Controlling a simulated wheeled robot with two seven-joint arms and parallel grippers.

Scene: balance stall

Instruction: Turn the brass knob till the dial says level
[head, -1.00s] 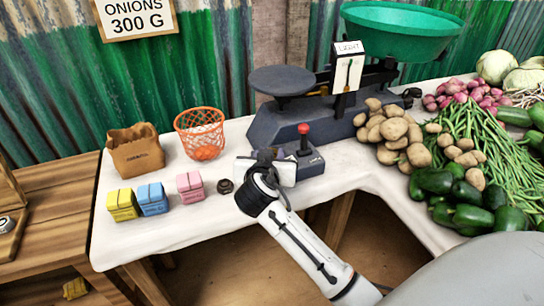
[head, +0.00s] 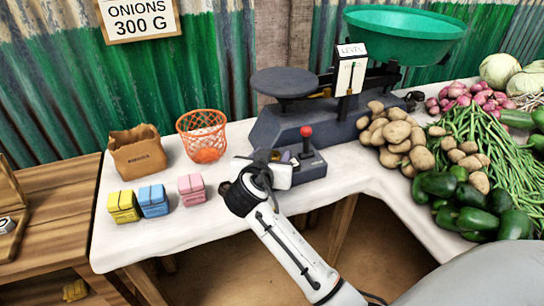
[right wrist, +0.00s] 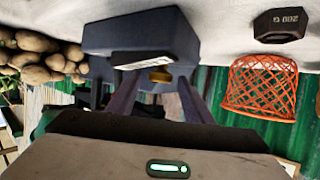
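The scale's dial (head: 350,72) stands at the back in the head view, and its card reads LEVEL. The brass knob (right wrist: 160,75) shows in the right wrist view on the face of a dark box (right wrist: 140,32), beside a white label. The same box, with a red-topped lever, is in the head view (head: 311,168). My right gripper (right wrist: 157,88) is open, its two dark fingers apart on either side of the knob, with gaps visible. My left gripper is not in view.
The scale has a dark plate (head: 284,83) and a green pan (head: 405,38). Potatoes (head: 395,135) and other vegetables fill the right side. An orange basket (head: 202,135), paper bag (head: 137,152), small coloured packs (head: 153,200) and a 200 G weight (right wrist: 281,25) are leftward.

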